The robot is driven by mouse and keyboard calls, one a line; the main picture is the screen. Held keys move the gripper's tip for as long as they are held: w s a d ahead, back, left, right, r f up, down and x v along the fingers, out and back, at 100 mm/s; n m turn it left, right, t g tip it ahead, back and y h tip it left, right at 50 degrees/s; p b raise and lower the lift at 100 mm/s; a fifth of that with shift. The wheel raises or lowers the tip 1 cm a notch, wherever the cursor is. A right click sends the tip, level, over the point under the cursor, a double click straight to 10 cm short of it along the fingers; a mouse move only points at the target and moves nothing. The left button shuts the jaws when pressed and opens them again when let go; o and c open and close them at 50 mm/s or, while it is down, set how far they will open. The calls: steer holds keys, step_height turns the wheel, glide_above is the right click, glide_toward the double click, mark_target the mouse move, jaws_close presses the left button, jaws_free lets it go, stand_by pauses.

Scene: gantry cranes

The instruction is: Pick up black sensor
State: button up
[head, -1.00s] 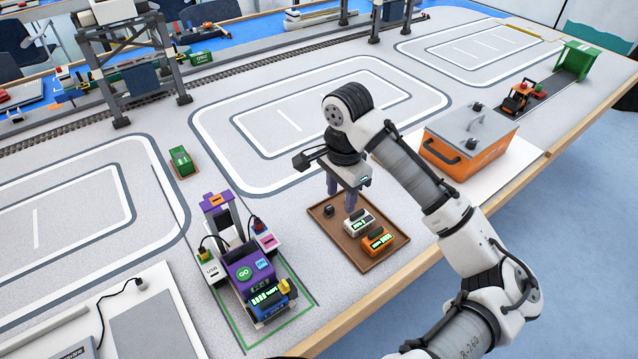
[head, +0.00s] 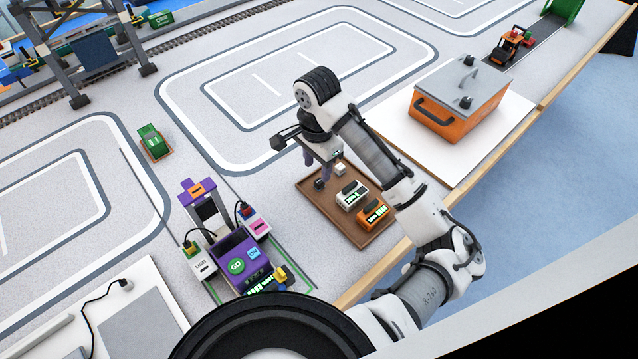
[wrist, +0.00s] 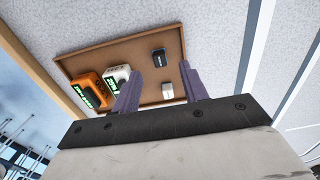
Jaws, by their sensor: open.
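A small black block (head: 319,184), which I take to be the black sensor, sits near the left edge of a brown tray (head: 361,239). In the wrist view the black block (wrist: 159,58) shows just beyond and between the fingertips. My gripper (head: 318,172) points down at the tray, with its two purple fingers spread apart and nothing between them. In the head view its fingertips are close to the black block. I cannot tell whether either touches it.
The tray also holds a small white cube (head: 340,169), a white device (head: 351,195) and an orange device (head: 375,214). An orange case (head: 458,100) stands to the right. A purple station (head: 237,252) stands to the left.

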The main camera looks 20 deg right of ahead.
steer(key=shift+f, duration=2.75)
steer(key=shift+c, duration=0.4)
jaws_close()
